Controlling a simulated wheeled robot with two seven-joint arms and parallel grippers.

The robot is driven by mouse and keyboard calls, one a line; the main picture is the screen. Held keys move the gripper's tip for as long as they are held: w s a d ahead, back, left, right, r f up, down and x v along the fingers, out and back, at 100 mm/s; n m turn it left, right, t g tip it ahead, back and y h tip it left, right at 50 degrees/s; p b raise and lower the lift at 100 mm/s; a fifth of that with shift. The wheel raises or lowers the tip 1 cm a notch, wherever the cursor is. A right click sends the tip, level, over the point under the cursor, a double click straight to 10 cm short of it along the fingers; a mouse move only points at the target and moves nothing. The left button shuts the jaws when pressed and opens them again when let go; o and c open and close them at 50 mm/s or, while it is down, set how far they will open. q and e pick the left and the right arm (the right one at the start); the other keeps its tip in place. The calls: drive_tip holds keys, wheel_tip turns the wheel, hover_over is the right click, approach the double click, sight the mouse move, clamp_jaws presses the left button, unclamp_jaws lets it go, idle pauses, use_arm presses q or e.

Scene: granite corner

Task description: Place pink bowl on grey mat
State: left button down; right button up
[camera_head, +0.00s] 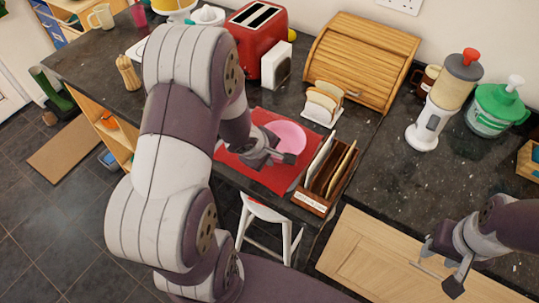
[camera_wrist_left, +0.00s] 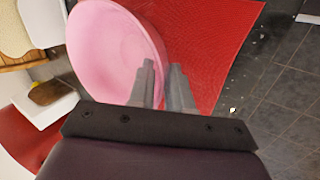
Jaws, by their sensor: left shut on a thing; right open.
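The pink bowl (camera_head: 287,139) is over a red mat (camera_head: 266,176) on the dark counter. In the left wrist view the pink bowl (camera_wrist_left: 108,50) fills the upper left, with the red mat (camera_wrist_left: 205,40) to its right. My left gripper (camera_head: 280,157) is at the bowl's near rim. In the wrist view its two fingers (camera_wrist_left: 163,85) are shut on that rim. I cannot tell whether the bowl touches the mat. My right gripper (camera_head: 453,274) is open and empty at the lower right, in front of the cabinet. I see no grey mat.
A wooden file rack (camera_head: 325,178) stands right of the red mat. A toast rack (camera_head: 323,103), red toaster (camera_head: 257,40) and wooden bread bin (camera_head: 362,58) are behind. A blender (camera_head: 446,100) and green-lidded jar (camera_head: 497,106) stand right. The counter's right part is mostly clear.

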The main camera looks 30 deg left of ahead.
use_arm(q)
drive_tip(key=shift+s+f, duration=0.15)
drive_tip(key=shift+f, duration=0.1)
drive_tip(key=c, duration=1.2)
unclamp_jaws()
drive_tip(key=shift+o, duration=0.7)
drive_tip(key=shift+d, duration=0.1)
drive_tip(key=shift+r, duration=0.45)
drive_tip(key=s+r+m+g+y+p, duration=0.1)
drive_tip(key=s+r+m+p, duration=0.3)
drive_tip(key=r, duration=0.3)
drive_tip(key=s+r+m+g+y+p, duration=0.1)
drive_tip(key=s+r+m+p, duration=0.15)
drive_tip(key=r+m, duration=0.35)
drive_tip(key=s+d+r+m+g+h, duration=0.1)
drive_tip(key=s+d+r+m+g, duration=0.1)
drive_tip(key=d+m, duration=0.4)
drive_tip(key=shift+s+r+p, duration=0.15)
drive_tip(key=shift+s+p, duration=0.3)
drive_tip(key=shift+s, duration=0.25)
